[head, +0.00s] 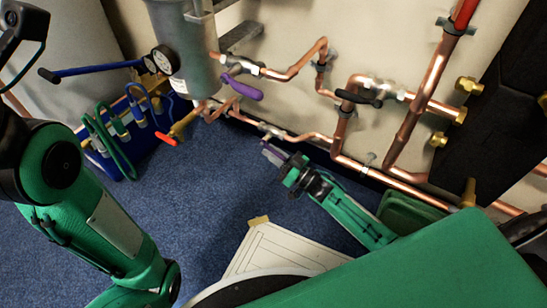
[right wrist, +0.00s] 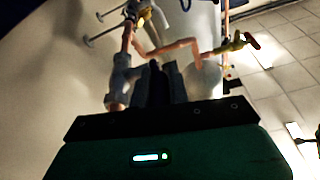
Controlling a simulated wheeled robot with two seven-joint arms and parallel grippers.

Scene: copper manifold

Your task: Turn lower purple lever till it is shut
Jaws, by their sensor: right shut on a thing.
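The lower purple lever (head: 271,152) shows as a small purple piece at the fingertips of my right gripper (head: 283,160). My right gripper is shut on it, just below the lower pipe valve (head: 272,130). The fingers hide most of the lever, so its exact angle is hard to tell. In the right wrist view the dark fingers (right wrist: 165,84) reach toward the copper pipework, and no purple shows there. Another purple lever (head: 242,88) sits higher, on the upper pipe beside the grey tank. My left gripper's fingers do not show.
A grey tank (head: 190,50) with a gauge (head: 163,58) stands at the upper left. A black lever (head: 358,97) is on the pipes to the right. Open carpet (head: 215,190) lies left of my right arm.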

